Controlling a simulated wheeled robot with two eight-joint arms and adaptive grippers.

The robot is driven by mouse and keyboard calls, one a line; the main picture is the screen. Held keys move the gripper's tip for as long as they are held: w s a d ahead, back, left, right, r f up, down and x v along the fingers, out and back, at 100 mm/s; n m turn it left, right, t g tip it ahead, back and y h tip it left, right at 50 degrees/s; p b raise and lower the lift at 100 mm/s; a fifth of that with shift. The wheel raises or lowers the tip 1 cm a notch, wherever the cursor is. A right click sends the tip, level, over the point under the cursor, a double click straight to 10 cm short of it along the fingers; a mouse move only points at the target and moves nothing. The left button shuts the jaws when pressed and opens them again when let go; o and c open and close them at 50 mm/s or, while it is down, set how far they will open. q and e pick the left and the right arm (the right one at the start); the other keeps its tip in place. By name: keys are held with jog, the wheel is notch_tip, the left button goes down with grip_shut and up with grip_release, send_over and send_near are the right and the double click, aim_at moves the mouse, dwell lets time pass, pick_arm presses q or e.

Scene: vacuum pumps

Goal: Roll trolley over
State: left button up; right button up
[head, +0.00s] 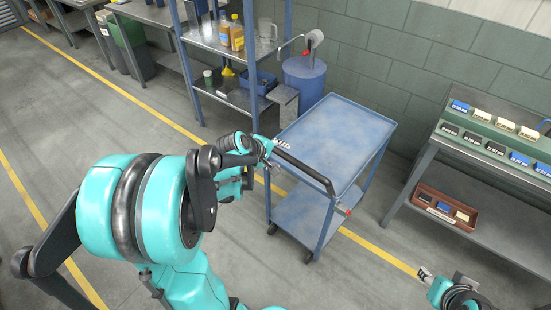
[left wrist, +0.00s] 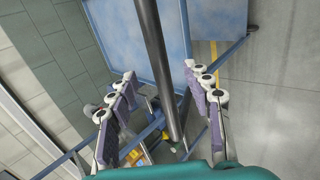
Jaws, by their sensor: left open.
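The blue two-shelf trolley (head: 345,133) stands on casters in the middle of the floor, its top empty. Its dark push handle (head: 305,169) runs along the near side. My left gripper (head: 268,148) is at the handle's left end. In the left wrist view, the handle (left wrist: 152,45) passes between the spread fingers of my left gripper (left wrist: 159,74), with gaps on both sides. The trolley's top (left wrist: 115,35) shows behind it. My right gripper (head: 428,275) is at the lower right, away from the trolley; its fingers are too small to read.
A shelf rack (head: 215,45) with bottles and a blue drum (head: 304,82) stand behind the trolley. A workbench (head: 460,160) with bins is at the right. Yellow lines (head: 375,248) mark the grey floor, which is clear in front of the trolley.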

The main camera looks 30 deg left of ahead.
aim_at(285, 156)
pick_arm(q)
jog(key=shift+b+x, duration=2)
jog(key=shift+x, duration=1.3)
grip_shut()
